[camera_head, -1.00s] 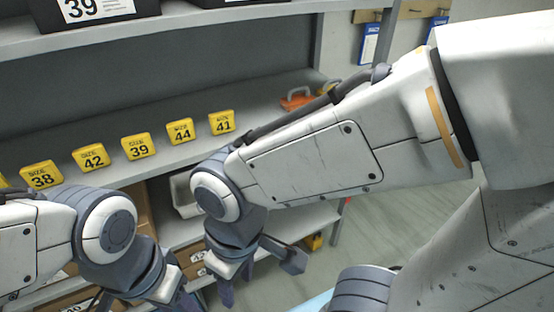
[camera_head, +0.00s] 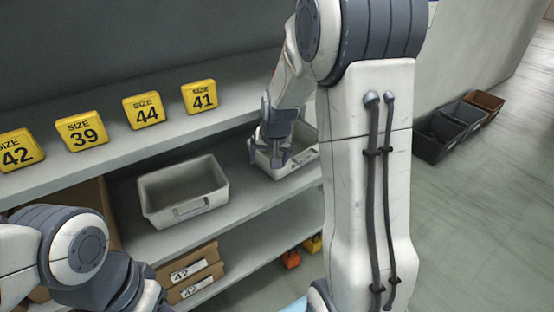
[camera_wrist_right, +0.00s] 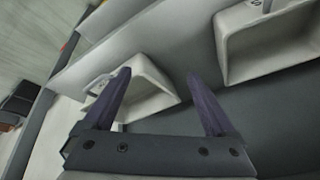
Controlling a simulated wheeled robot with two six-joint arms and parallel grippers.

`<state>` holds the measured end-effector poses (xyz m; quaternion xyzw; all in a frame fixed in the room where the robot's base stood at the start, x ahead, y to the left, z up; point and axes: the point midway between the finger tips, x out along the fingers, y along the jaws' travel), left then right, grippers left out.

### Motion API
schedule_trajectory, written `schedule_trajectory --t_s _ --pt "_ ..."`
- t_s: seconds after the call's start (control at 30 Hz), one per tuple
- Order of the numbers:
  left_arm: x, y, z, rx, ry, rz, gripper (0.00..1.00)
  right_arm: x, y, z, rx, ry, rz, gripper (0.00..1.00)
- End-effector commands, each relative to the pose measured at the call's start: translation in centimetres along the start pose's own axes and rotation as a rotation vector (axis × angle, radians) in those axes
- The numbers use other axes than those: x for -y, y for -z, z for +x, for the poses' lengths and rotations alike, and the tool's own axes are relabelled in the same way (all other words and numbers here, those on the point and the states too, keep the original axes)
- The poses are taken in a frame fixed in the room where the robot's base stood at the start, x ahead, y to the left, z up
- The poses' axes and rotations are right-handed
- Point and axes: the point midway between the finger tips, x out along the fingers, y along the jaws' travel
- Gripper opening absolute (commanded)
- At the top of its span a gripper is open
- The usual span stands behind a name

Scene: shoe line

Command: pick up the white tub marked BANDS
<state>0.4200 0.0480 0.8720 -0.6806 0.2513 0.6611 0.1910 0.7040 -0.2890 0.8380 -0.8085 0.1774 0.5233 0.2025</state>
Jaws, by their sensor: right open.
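Two white tubs stand on the middle shelf, and I cannot read a BANDS mark on either. The right tub (camera_head: 304,161) is partly hidden by my right gripper (camera_head: 270,152), which is open at its left part and angled down. In the right wrist view, this tub (camera_wrist_right: 150,98) shows behind the left finger and between the fingers (camera_wrist_right: 158,74), with nothing held. I cannot tell whether a finger touches it. The left tub (camera_head: 160,208) looks empty and stands apart; it also shows in the right wrist view (camera_wrist_right: 222,45). My left arm is at the lower left, its fingers out of frame.
Yellow size signs (camera_head: 143,110) line the shelf above the tubs. Cardboard boxes (camera_head: 190,270) sit on the shelf below. Dark bins (camera_head: 440,140) stand on the floor at the right. The shelf between the two tubs is clear.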

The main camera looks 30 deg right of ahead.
Motion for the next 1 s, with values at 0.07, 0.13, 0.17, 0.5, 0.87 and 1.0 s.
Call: schedule_trajectory --t_s 0.07,0.13,0.17,0.5,0.87,1.0 --pt "0.1 -0.1 1.9 0.0 0.0 0.0 0.5 -4.4 2.9 3.4 -0.052 -0.031 0.134 0.91" --pt "0.2 -0.1 2.3 0.0 0.0 0.0 0.5 -7.7 5.4 4.9 -0.099 -0.05 0.236 0.91" --pt "0.2 -0.1 2.4 0.0 0.0 0.0 0.5 -8.9 6.4 5.3 -0.116 -0.057 0.276 0.91" --pt "0.2 -0.1 3.0 0.0 0.0 0.0 0.5 -14.0 10.3 9.3 -0.187 -0.077 0.428 0.91" --pt "0.2 -0.2 3.4 0.0 0.0 0.0 0.5 -14.2 10.9 12.8 -0.186 -0.076 0.423 0.91" --pt "0.3 -0.2 3.7 0.0 0.0 0.0 0.5 -14.5 11.2 15.1 -0.185 -0.076 0.423 0.91"
